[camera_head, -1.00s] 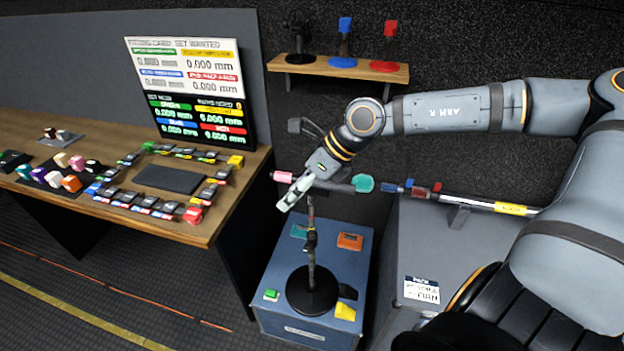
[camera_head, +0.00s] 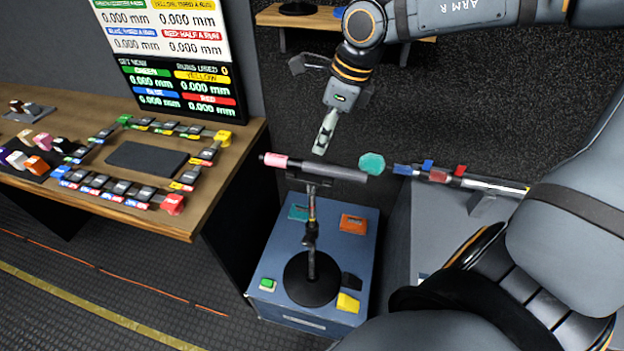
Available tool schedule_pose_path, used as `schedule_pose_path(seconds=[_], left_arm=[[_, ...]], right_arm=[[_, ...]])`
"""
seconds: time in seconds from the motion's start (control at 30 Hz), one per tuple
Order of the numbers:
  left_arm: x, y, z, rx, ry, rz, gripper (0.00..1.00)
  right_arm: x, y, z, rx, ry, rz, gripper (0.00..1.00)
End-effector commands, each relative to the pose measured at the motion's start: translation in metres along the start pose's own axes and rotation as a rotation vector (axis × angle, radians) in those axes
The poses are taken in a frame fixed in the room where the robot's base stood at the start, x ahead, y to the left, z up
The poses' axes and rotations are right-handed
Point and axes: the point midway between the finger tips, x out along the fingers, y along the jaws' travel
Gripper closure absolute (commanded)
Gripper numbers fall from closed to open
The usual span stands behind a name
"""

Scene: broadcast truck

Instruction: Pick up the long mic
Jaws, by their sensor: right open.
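The long mic (camera_head: 335,171) is a dark grey tube with a pink band near its left end. It lies roughly level on top of a black stand (camera_head: 312,225) with a round base. My right gripper (camera_head: 323,146) is open and empty, pointing down just above the middle of the mic in the picture. A small gap shows between its fingers and the mic. My left gripper is out of view.
The stand is on a blue case (camera_head: 272,312) with coloured blocks. A teal piece (camera_head: 371,163) shows near the mic's right end, beside a pole (camera_head: 490,184) with blue and red parts. A wooden desk (camera_head: 215,190) stands left, below a screen (camera_head: 185,85).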

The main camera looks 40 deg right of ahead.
Motion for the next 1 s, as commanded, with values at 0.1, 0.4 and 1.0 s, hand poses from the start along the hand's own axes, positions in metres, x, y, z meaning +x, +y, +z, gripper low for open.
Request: schedule_pose_path(seconds=[0.1,0.4,1.0], left_arm=[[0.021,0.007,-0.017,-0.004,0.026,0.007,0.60],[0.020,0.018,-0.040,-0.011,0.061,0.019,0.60],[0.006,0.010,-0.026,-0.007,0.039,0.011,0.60]], right_arm=[[0.020,0.001,-0.001,0.000,0.001,0.000,0.48],[0.030,0.002,0.001,0.000,-0.001,0.001,0.48],[0.081,0.009,-0.001,0.001,-0.003,0.000,0.49]])
